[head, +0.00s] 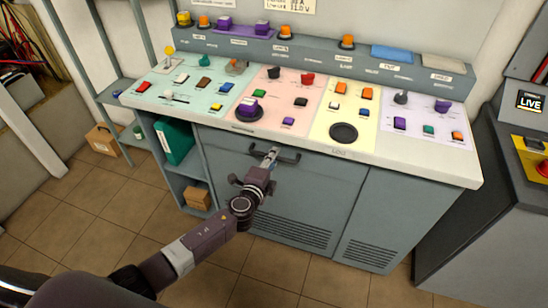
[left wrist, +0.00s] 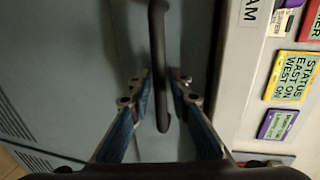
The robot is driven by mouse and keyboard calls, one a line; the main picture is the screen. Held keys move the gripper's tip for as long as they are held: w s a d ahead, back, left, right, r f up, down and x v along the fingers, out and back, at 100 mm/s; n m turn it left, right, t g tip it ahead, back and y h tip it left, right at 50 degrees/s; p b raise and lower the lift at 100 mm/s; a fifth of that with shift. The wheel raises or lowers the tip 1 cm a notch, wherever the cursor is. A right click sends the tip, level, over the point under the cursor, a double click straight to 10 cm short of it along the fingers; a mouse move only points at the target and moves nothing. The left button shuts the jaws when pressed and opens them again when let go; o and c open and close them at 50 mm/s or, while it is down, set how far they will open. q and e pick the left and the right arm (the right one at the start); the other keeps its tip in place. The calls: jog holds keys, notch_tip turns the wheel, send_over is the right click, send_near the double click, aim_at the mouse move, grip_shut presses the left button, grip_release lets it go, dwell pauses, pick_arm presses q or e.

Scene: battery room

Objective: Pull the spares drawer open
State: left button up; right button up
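The spares drawer (head: 325,168) is a grey-blue front under the sloping control desk, and it looks flush with the cabinet. Its dark bar handle (head: 290,157) is near the top of the front. My left gripper (head: 269,157) reaches up to the handle from below. In the left wrist view, the handle (left wrist: 157,50) runs between the two fingers of my left gripper (left wrist: 161,85). The fingers are open, with a gap on each side of the bar. Any drawer label is too small to read. My right gripper is not in view.
The control desk (head: 390,157) above carries several coloured switches and knobs on tinted panels. Left of the drawer is an open shelf with a green binder (head: 175,140) and a cardboard box (head: 197,197). A grey console (head: 480,215) stands at the right. The tiled floor in front is clear.

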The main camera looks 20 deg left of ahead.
pick_arm(q)
jog(key=shift+w, duration=0.15)
jog(key=shift+c, duration=0.2)
grip_shut()
jog(key=shift+f, duration=0.1)
